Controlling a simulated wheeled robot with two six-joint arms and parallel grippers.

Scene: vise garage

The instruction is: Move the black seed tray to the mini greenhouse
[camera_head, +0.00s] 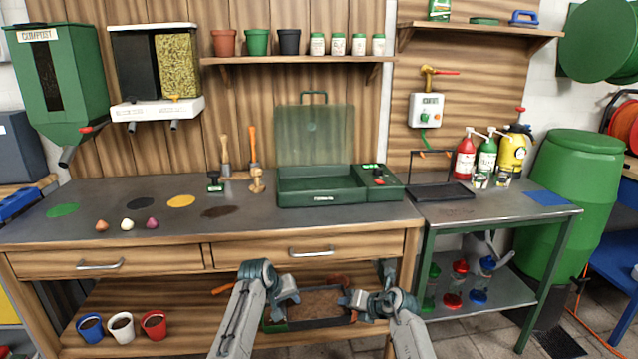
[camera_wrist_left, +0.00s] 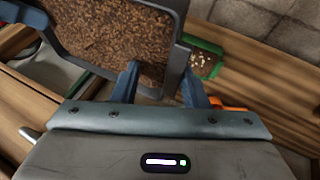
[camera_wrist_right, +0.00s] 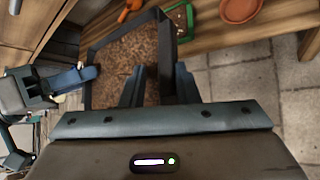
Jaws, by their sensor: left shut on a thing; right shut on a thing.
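The black seed tray (camera_head: 322,303) is filled with brown soil and is held between my two grippers in front of the lower shelf, below the drawers. My left gripper (camera_head: 290,297) is shut on the tray's left wall; the tray's rim also shows in the left wrist view (camera_wrist_left: 172,50). My right gripper (camera_head: 352,300) is shut on its right wall, which shows in the right wrist view (camera_wrist_right: 165,50). The mini greenhouse (camera_head: 320,190) is a green base on the bench top at the back, with its clear lid (camera_head: 314,135) raised open.
A small dibber stand (camera_head: 257,181) and stamp (camera_head: 214,182) stand left of the greenhouse. Drawers with handles (camera_head: 311,252) line the bench front above the tray. Several cups (camera_head: 121,327) sit on the lower shelf at left. A green box (camera_wrist_left: 205,60) lies on the shelf near the tray.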

